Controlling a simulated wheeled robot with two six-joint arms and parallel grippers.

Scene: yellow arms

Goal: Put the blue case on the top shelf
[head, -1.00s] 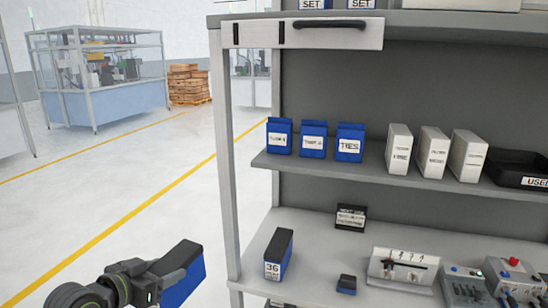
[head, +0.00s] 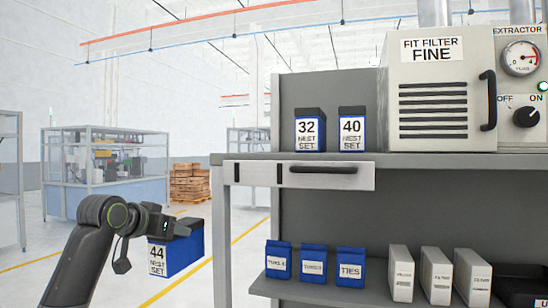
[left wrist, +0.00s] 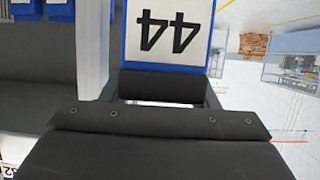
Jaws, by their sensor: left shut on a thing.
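A blue case labelled "44 NEST SET" (head: 184,254) with a dark top is held by my left gripper (head: 180,230), which is shut on it. It is in the air left of the shelf unit, below the level of the top shelf. In the left wrist view the case (left wrist: 168,30) shows its white label upside down at the jaws. The top shelf (head: 240,158) carries two blue cases, marked 32 (head: 309,132) and 40 (head: 352,132). My right gripper is not in view.
A filter cabinet (head: 436,100) fills the top shelf's right part. Left of case 32 a short stretch of top shelf is bare. A drawer with a dark handle (head: 322,170) hangs under it. Small blue boxes (head: 313,263) and white binders (head: 437,272) stand on the lower shelf.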

